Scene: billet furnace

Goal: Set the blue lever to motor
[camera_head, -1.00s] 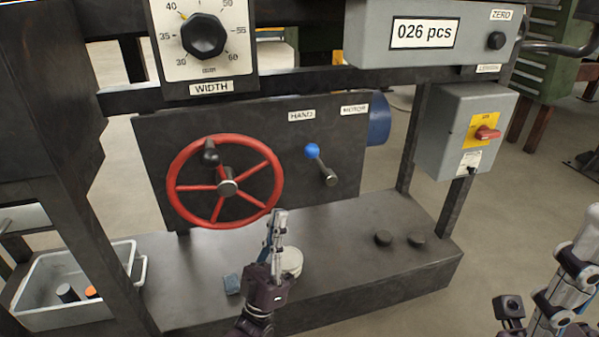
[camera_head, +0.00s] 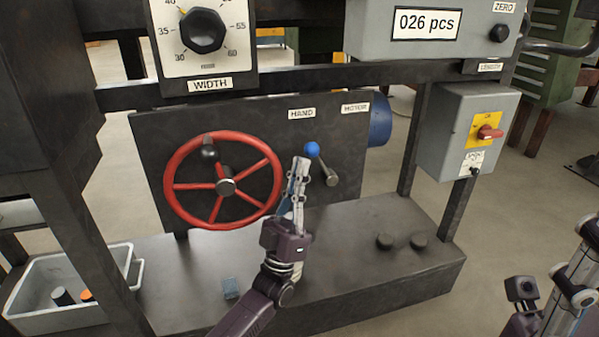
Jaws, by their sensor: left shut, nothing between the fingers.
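The blue lever is a grey arm with a blue ball knob (camera_head: 312,149) on the dark panel (camera_head: 345,140). Its pivot (camera_head: 333,181) is low right and the knob tilts up left, towards the HAND label (camera_head: 302,113). The MOTOR label (camera_head: 355,108) is to the right of it. My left gripper (camera_head: 301,160) is shut and empty, its fingertips just left of and slightly below the knob. In the picture it covers part of the panel; I cannot tell whether it touches the lever. My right gripper (camera_head: 522,290) shows only partly at the lower right, its fingers not clear.
A red handwheel (camera_head: 178,187) stands left of the lever. A grey switch box (camera_head: 450,130) with a red knob is at the right. A grey bin (camera_head: 30,322) is at lower left.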

